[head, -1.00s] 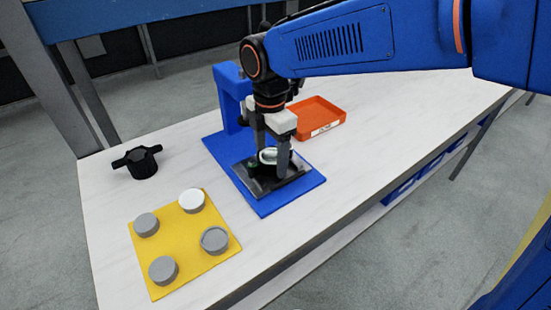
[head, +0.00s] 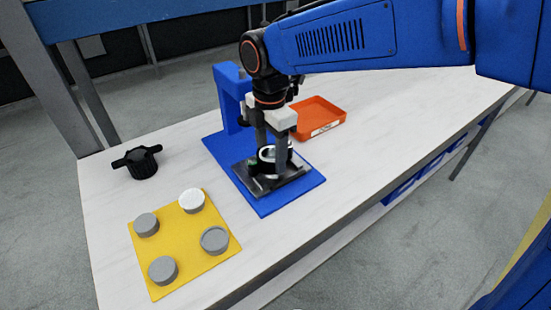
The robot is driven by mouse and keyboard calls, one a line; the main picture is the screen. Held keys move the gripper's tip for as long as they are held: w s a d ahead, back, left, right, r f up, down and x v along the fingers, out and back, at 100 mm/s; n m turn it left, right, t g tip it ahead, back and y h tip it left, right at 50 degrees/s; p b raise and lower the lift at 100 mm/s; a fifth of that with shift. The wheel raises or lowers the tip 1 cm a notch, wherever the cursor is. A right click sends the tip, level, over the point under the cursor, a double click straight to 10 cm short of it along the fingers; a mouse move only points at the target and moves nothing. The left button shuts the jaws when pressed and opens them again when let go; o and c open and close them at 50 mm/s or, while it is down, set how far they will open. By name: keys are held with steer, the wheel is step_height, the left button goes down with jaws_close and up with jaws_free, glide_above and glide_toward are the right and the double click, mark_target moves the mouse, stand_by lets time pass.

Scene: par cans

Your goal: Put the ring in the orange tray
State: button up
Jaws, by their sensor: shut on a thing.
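The ring (head: 267,154) is a small round piece with a pale rim, seen between my gripper's fingers just over the dark plate (head: 262,184) of the blue press-like stand. My gripper (head: 270,160) points down and is shut on the ring. The fingers hide part of the ring, and I cannot tell whether it touches what is below it. The orange tray (head: 322,128) is a shallow open box behind and to the right of my gripper, with a white label on its front wall. It looks empty where I can see inside.
The blue stand (head: 228,85) has an upright column just left of my gripper. A yellow plate (head: 183,243) with several grey and white round caps lies at the front left. A black handled knob (head: 141,163) lies at the left. The white tabletop right of the stand is clear.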

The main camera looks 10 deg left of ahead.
steer(key=shift+r, duration=2.6)
steer(key=shift+r, duration=0.2)
steer(key=shift+r, duration=1.35)
